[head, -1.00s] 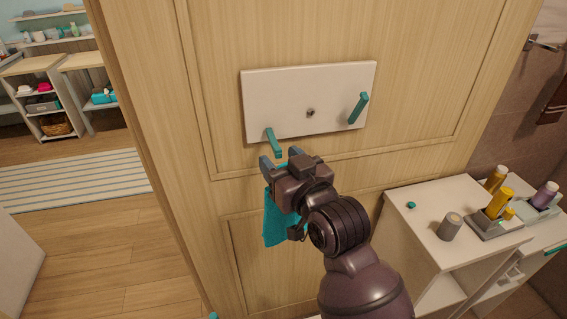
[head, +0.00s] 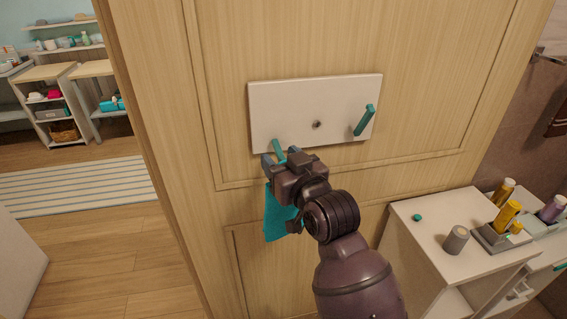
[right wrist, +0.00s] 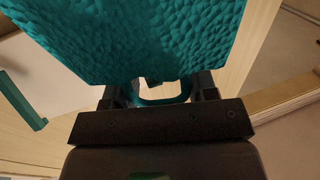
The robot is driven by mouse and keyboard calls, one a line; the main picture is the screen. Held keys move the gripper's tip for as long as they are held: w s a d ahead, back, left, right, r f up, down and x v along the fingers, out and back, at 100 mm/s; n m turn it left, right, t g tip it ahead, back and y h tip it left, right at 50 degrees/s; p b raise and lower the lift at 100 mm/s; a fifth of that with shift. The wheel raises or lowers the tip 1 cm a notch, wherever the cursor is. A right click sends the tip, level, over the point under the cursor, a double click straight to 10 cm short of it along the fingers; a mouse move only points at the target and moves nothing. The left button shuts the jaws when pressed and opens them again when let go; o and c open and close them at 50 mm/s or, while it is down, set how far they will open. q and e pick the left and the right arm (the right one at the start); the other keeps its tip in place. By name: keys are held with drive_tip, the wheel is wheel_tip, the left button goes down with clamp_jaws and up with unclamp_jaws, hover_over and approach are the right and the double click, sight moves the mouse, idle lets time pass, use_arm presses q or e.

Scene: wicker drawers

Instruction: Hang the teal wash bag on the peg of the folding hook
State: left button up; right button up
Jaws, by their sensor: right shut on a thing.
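The teal wash bag (head: 281,215) hangs below my right gripper (head: 275,159) in the head view. In the right wrist view the bag (right wrist: 150,40) fills the top, and my right gripper (right wrist: 160,95) is shut on its teal loop (right wrist: 163,98). A white board (head: 300,105) on the wooden panel carries a left teal peg (head: 278,146) and a right teal peg (head: 364,121). My right gripper is at the left peg's lower end and partly hides it. I cannot tell whether the loop is around the peg. My left gripper is not in view.
A white cabinet (head: 440,215) stands at the lower right, with a grey cup (head: 456,240), yellow bottles (head: 507,216) and a small teal piece (head: 417,217) on it. Open floor with a striped rug (head: 80,190) lies left of the panel.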

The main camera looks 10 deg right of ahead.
sight(279, 153)
drive_tip(key=shift+w, duration=1.65)
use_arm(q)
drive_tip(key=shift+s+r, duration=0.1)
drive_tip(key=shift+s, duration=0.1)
use_arm(e)
drive_tip(key=shift+w, duration=0.1)
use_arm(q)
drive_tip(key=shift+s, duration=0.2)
use_arm(e)
drive_tip(key=shift+d+f, duration=0.1)
drive_tip(key=shift+f, duration=0.05)
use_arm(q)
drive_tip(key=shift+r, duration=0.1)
